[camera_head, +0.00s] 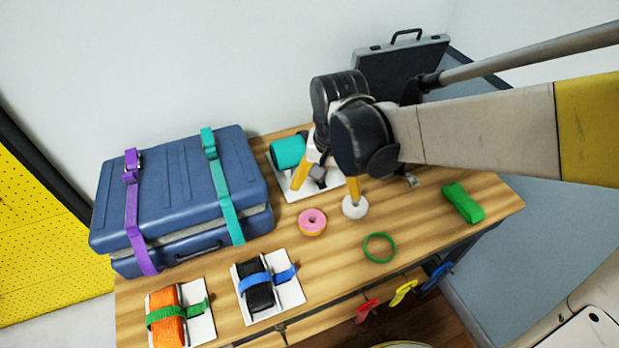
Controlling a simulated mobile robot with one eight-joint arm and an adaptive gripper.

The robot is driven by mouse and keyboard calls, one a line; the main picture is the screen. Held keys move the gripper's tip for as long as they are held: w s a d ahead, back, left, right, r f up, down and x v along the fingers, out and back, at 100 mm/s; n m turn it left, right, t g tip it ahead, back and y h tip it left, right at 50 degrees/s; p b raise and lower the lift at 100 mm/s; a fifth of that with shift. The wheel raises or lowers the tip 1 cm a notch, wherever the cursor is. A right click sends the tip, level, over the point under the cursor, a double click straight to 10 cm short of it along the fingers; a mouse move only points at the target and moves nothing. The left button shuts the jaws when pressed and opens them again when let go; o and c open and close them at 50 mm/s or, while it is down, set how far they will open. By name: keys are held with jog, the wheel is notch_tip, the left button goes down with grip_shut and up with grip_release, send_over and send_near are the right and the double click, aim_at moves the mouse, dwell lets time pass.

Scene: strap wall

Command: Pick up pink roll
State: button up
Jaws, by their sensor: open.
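The pink roll (312,219) lies on the wooden table, a small ring with a pink top and an orange-yellow lower side. It is in plain view, in front of the suitcase's right end. My gripper (326,193) is open, with its two yellow fingers spread apart. It shows just above and to the right of the pink roll in the picture. Nothing shows between the fingers. The right finger overlaps a whitish round thing (355,210); I cannot tell whether they touch.
A blue suitcase (175,190) with purple and teal straps stands at the left. White trays hold a teal roll (287,152), an orange bundle (166,312) and a black bundle (256,290). A green ring (379,247) and a green block (463,203) lie to the right.

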jog(key=shift+g, duration=0.5)
jog(key=a+f, duration=0.1)
jog(key=f, duration=0.1)
jog(key=a+f, duration=0.1)
jog(key=shift+w+a+f, duration=0.3)
jog(key=b, duration=0.2)
send_over(312, 220)
notch_tip(312, 220, down, 4)
jog(key=shift+d+f, duration=0.1)
jog(key=shift+d, duration=0.05)
jog(key=shift+f+b, duration=1.6)
jog(key=shift+f, duration=1.6)
jog(key=shift+r, duration=0.1)
jog(key=c, duration=0.9)
